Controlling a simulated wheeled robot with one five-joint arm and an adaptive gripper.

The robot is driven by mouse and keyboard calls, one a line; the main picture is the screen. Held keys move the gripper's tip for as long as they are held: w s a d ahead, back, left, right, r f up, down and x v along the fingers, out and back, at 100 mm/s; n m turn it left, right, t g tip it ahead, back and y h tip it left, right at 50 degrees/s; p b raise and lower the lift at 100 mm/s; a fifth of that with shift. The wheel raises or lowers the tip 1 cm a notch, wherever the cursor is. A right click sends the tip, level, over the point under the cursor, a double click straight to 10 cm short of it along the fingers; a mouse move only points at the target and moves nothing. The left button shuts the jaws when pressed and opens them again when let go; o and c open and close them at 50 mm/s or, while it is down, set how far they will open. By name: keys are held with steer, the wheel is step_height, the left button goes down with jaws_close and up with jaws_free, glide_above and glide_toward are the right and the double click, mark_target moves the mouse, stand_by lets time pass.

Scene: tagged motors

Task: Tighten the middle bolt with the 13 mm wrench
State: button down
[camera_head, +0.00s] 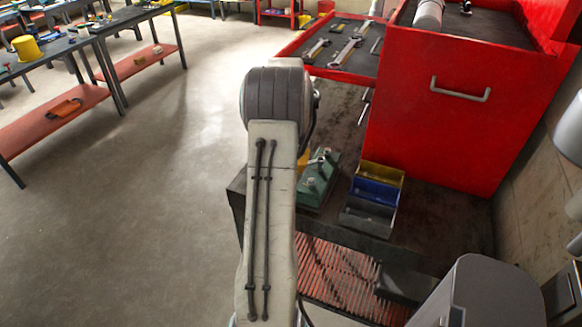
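Several wrenches lie in an open red drawer at the upper middle; one is a large silver wrench (346,51) and another is a wrench (317,49) to its left. I cannot read sizes, so I cannot tell which is the 13 mm one. A green metal object (318,180) stands on the dark bench, partly hidden by my arm. No middle bolt can be made out. My arm rises through the middle of the view, and my gripper is out of sight beyond it.
Yellow, blue and grey bins (376,190) sit right of the green object. Tables with red shelves (50,118) stand at the left. The floor (160,220) between is clear.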

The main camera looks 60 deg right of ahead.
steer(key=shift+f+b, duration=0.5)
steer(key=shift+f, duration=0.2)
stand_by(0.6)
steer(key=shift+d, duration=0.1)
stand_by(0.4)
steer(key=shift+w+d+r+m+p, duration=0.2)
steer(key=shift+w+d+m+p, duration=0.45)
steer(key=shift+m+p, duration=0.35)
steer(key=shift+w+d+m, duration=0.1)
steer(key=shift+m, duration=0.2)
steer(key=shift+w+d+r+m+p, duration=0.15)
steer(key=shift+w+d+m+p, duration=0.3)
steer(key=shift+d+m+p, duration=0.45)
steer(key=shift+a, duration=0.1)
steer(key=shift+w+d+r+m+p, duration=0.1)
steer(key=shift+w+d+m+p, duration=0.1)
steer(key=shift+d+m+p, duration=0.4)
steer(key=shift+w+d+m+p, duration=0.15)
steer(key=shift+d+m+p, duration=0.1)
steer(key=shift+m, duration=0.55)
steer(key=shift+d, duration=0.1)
